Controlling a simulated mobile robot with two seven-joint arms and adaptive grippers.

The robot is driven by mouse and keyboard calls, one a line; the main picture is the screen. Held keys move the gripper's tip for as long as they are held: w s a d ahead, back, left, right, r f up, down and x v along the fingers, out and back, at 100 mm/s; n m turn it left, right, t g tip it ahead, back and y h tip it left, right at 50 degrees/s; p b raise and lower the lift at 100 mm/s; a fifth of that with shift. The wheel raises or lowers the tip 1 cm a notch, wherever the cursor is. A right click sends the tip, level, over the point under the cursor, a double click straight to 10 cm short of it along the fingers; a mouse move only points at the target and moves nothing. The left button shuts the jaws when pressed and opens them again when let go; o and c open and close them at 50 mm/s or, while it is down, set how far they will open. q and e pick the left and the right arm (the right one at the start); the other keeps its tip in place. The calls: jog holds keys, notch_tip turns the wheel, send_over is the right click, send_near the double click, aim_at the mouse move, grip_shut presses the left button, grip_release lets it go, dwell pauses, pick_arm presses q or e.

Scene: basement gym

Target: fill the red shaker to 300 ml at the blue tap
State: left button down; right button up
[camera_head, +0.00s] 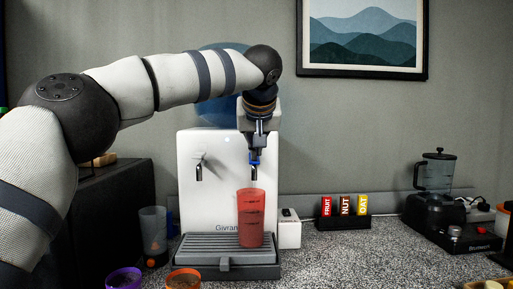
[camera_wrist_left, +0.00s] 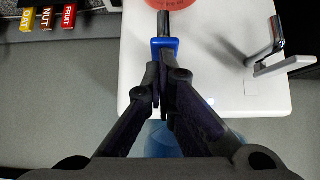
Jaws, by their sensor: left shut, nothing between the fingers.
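The red shaker (camera_head: 250,218) is translucent and stands upright on the grey drip tray (camera_head: 183,247), under the blue tap (camera_head: 254,161) of the white dispenser (camera_head: 222,205). Its rim is a little below the spout. I cannot read the water level or make out a stream. In the wrist view part of the shaker (camera_wrist_left: 167,4) shows beyond the blue tap lever (camera_wrist_left: 164,43). My left gripper (camera_head: 258,143) is shut and empty, pointing down at the blue tap. In the wrist view its fingertips (camera_wrist_left: 166,72) meet right by the lever; contact is unclear. My right gripper is out of view.
A second tap with a grey lever (camera_head: 199,165) is left of the blue one. A clear cup (camera_head: 153,232), a purple cup (camera_head: 124,278) and an orange cup (camera_head: 184,279) stand left. Snack bars (camera_head: 345,206) and a blender (camera_head: 437,195) stand right.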

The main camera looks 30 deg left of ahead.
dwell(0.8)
pick_arm(q)
jog(key=shift+r, duration=0.75)
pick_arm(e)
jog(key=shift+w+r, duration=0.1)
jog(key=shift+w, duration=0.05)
